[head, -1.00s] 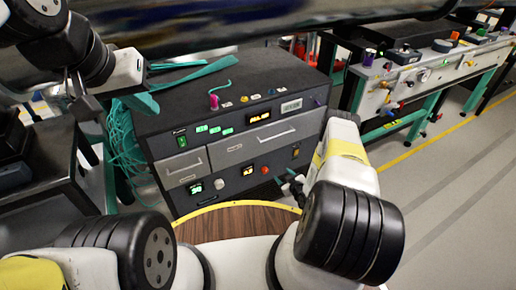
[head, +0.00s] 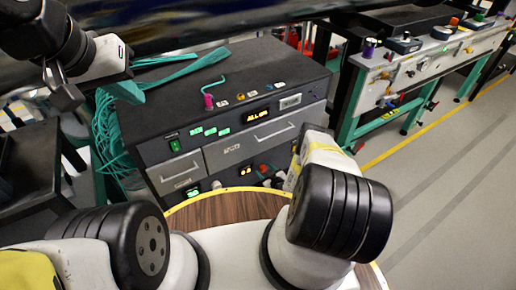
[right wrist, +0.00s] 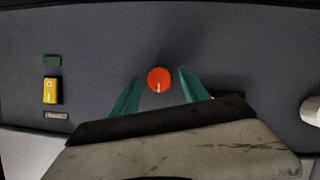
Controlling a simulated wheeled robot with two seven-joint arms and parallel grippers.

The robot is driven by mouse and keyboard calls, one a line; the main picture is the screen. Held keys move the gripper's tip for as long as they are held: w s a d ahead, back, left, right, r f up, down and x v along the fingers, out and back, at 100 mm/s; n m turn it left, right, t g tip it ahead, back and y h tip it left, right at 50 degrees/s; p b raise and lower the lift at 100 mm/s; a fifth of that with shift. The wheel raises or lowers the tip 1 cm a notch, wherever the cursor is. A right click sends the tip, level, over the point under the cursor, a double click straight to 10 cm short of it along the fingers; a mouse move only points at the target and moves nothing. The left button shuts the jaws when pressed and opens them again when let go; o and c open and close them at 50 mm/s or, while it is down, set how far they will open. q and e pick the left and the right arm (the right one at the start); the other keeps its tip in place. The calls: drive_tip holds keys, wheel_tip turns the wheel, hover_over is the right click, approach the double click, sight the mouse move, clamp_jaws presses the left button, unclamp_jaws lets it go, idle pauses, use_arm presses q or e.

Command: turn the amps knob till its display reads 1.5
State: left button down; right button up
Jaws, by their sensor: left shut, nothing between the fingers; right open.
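A red knob (right wrist: 159,80) with a white pointer mark pointing down sits on the grey panel in the right wrist view. My right gripper (right wrist: 156,92) is open, one teal finger on each side of the knob, with visible gaps. In the head view the red knob (head: 264,169) is low on the dark cabinet's front, beside a small orange display (head: 246,171) whose digits I cannot read. Knob labels are not legible, so I cannot confirm which is amps. My right fingertips are poorly visible there. My left gripper (head: 62,90) is shut and empty at the upper left.
A yellow switch (right wrist: 50,91) and a white knob (right wrist: 311,111) flank the red knob. The cabinet (head: 300,88) has drawers and a larger orange display (head: 256,116). Teal cables (head: 112,145) hang at its left. A bench (head: 400,75) stands right, beside open floor.

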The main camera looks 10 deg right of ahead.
drive_tip(key=shift+w+f, duration=0.1)
drive_tip(key=shift+w, duration=0.15)
clamp_jaws()
idle(0.3)
drive_tip(key=m+y, duration=0.2)
drive_tip(key=m, duration=0.1)
drive_tip(key=shift+d+g, duration=0.15)
drive_tip(key=shift+g, duration=0.25)
drive_tip(key=shift+m+y, duration=1.2)
drive_tip(key=shift+m, duration=0.5)
